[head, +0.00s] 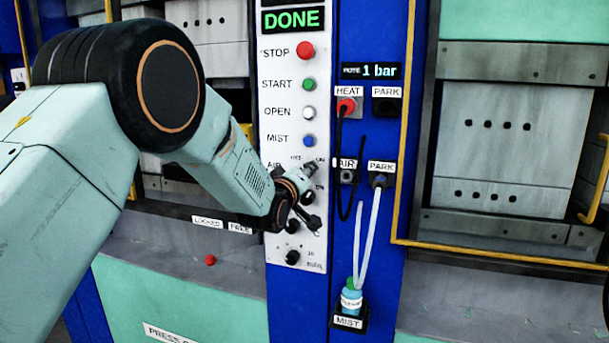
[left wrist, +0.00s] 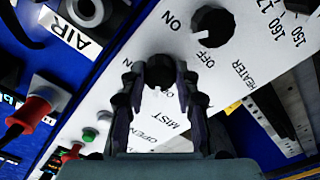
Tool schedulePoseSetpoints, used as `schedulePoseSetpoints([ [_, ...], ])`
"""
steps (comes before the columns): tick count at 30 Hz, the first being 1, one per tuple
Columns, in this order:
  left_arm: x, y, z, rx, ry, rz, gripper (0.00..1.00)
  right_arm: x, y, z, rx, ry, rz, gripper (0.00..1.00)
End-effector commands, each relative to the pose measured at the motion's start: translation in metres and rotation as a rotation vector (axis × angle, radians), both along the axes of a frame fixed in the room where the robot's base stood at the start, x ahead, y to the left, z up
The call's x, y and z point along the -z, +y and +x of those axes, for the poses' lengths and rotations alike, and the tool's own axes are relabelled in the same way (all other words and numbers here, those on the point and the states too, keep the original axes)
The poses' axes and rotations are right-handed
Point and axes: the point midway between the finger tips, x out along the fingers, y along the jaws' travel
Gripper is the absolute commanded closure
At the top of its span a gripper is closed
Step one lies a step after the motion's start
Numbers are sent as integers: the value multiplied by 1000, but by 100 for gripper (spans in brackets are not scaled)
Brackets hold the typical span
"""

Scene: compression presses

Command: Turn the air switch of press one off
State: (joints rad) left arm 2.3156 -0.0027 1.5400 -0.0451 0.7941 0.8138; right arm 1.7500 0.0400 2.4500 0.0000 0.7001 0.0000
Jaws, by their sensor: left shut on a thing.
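The air switch of press one is a black knob (left wrist: 160,68) on the white control panel (head: 278,120), below the MIST button. In the left wrist view it sits between the two fingers of my left gripper (left wrist: 158,90), which is shut on it. In the head view my left gripper (head: 304,204) reaches the panel from the left and covers most of the knob. My right gripper is not in view.
A black heater knob (left wrist: 214,27) is close beside the gripped knob. Above are the mist (head: 309,140), open, start and red stop (head: 306,50) buttons. The display (head: 292,19) reads DONE. Hoses and plugs hang right of the panel, above a blue mist bottle (head: 351,300).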

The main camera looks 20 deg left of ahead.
Motion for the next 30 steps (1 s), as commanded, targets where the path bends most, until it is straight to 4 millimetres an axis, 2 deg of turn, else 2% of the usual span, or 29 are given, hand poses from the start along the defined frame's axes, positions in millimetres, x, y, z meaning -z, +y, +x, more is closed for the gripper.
schedulePoseSetpoints([
  [1, -5, 0, 1, -1, -10, -8, 100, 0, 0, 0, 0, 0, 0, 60],
  [15, -6, 0, 1, -1, -11, -22, 100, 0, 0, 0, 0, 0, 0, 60],
  [16, -6, 0, 1, -1, -11, -22, 68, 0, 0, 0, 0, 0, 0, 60],
  [24, -3, 0, 1, 0, -6, -21, 46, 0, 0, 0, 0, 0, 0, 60],
  [30, -2, 0, 0, 0, -4, -20, 46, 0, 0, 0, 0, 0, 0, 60],
])
